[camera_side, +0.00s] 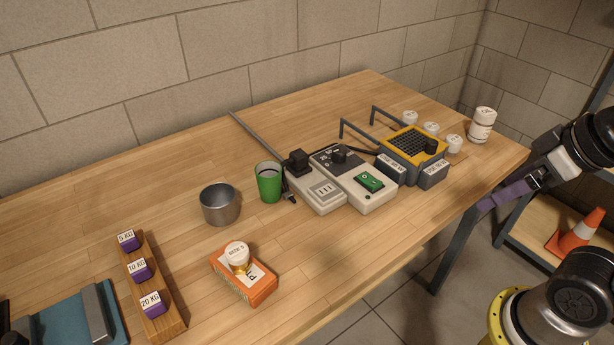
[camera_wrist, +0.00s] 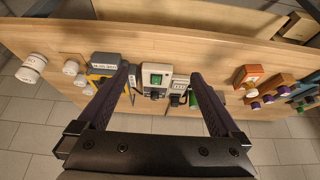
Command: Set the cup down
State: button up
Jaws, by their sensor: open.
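A green cup (camera_side: 269,185) stands upright on the wooden table in the side view, just left of the grey power strip. In the wrist view a green piece that looks like this cup (camera_wrist: 193,101) shows beside my right finger, partly hidden by it. A grey metal cup (camera_side: 220,206) stands upright to its left. My gripper (camera_wrist: 161,75) is open, with nothing between its fingers but the view of the table beyond. In the side view its purple fingers (camera_side: 509,194) are off the table's right front edge, well away from both cups.
A grey device with a green switch (camera_side: 352,180) and a yellow-topped unit (camera_side: 413,147) with hooks behind fill the table's right half. White jars (camera_side: 482,125) stand at the far right. An orange box (camera_side: 243,277) and a weight rack (camera_side: 153,290) are front left. The table's back left is clear.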

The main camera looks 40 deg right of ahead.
jog(key=w+a+r+m+t, duration=0.1)
jog(key=w+a+r+t, duration=0.15)
jog(key=w, duration=0.55)
jog(key=w+a+r+t, duration=0.2)
jog(key=w+r+t, duration=0.2)
jog(key=w, duration=0.5)
jog(key=w+a+r+m+t, duration=0.1)
jog(key=w+a+r+t, duration=0.15)
jog(key=w, duration=0.55)
jog(key=n+g, duration=0.1)
jog(key=n, duration=0.1)
send_near(264, 174)
jog(key=shift+r+x, duration=0.25)
jog(key=shift+x, duration=3.5)
jog(key=shift+s+a+f, duration=0.1)
jog(key=shift+s+f, duration=0.05)
jog(key=c, duration=1.4)
